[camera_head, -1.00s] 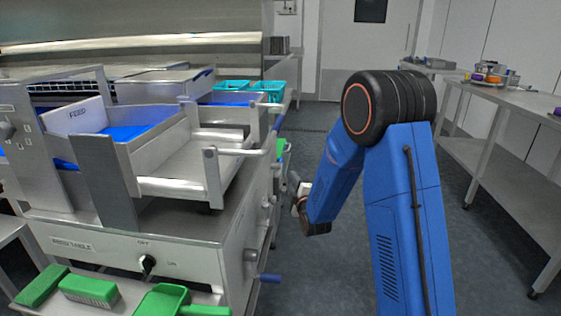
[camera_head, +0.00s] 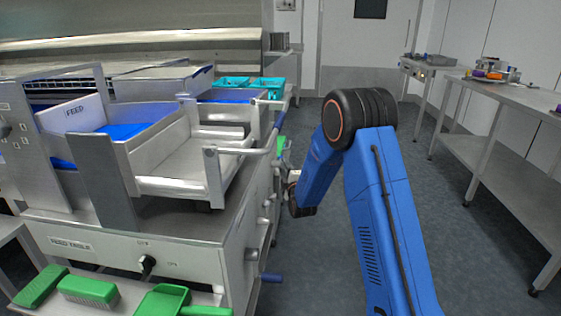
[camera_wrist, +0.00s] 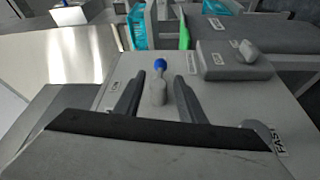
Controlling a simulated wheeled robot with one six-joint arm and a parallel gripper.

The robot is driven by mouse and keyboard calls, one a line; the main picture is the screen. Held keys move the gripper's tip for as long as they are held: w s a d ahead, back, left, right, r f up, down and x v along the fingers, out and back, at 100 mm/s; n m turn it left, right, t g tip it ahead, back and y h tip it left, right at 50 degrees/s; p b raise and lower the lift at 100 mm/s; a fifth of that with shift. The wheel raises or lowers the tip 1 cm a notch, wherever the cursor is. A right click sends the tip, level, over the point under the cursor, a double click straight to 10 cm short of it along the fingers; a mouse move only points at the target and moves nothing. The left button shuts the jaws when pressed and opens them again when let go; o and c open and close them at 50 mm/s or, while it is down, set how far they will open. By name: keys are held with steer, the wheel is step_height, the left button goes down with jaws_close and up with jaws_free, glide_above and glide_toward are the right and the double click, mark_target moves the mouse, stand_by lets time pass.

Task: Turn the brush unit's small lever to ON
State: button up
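A small grey lever (camera_wrist: 158,90) with a blue tip stands on a grey panel (camera_wrist: 210,110) in the wrist view. My gripper (camera_wrist: 157,77) is open, its two dark fingers apart on either side of the lever in the picture. I see a gap on both sides and no clear contact. A label lies left of the left finger and another farther back right; I cannot read either surely. In the head view my gripper and the lever are hidden by my blue arm and the machine.
A raised box with a grey knob (camera_wrist: 248,52) stands right of the lever, and a round dial by a FAST label (camera_wrist: 278,138) sits nearer.

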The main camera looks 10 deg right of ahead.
mark_target(280, 158)
steer(key=w, duration=0.7)
steer(key=shift+w+a+r, duration=0.15)
steer(key=shift+a+r, duration=0.05)
steer(key=shift+a, duration=0.05)
jaws_close()
